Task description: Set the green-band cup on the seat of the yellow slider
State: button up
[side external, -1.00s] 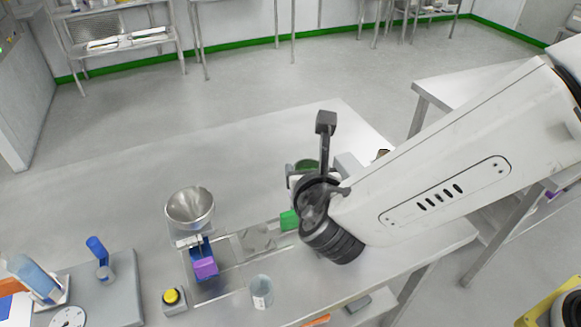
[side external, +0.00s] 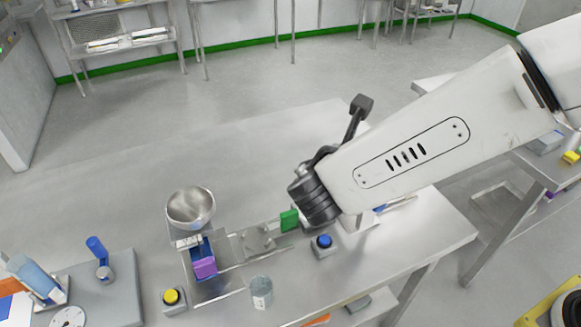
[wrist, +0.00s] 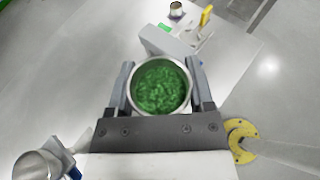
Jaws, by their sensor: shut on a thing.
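My gripper (wrist: 161,98) is shut on a round metal cup (wrist: 137,99) filled with green granules, one finger on each side of it. The cup is seen from above in the wrist view, and its band does not show. In the side view my arm hides the cup and fingers. In the wrist view a yellow upright piece (wrist: 206,16) stands on the bench beyond the cup. It may be part of the yellow slider, but its seat cannot be made out. It is apart from the held cup.
Another cup (wrist: 176,9) stands near the yellow piece. On the bench are a green block (side external: 289,220), a blue button (side external: 323,242), a purple block (side external: 205,267), a steel funnel (side external: 190,207), a clear beaker (side external: 261,292) and a yellow button (side external: 173,297). The bench's back is clear.

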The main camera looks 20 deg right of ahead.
jog(key=s+d+f+m+g+y, duration=0.2)
jog(key=d+f+m+g, duration=0.15)
jog(key=m+g, duration=0.7)
jog(key=s+d+f+m+g+y, duration=0.1)
jog(key=s+d+f+m+g, duration=0.3)
jog(key=m+g, duration=0.65)
jog(key=w+d+r+m+t+y, duration=0.6)
jog(key=w+d+m+t+y, duration=0.4)
jog(key=m, duration=0.7)
jog(key=w+d+r+m+t+y, duration=0.7)
jog(key=m+t, duration=0.5)
jog(key=m, duration=0.4)
notch_tip(320, 180, down, 26)
jog(key=a+h, duration=0.1)
jog(key=shift+w+r, duration=0.25)
jog(key=shift+w, duration=0.15)
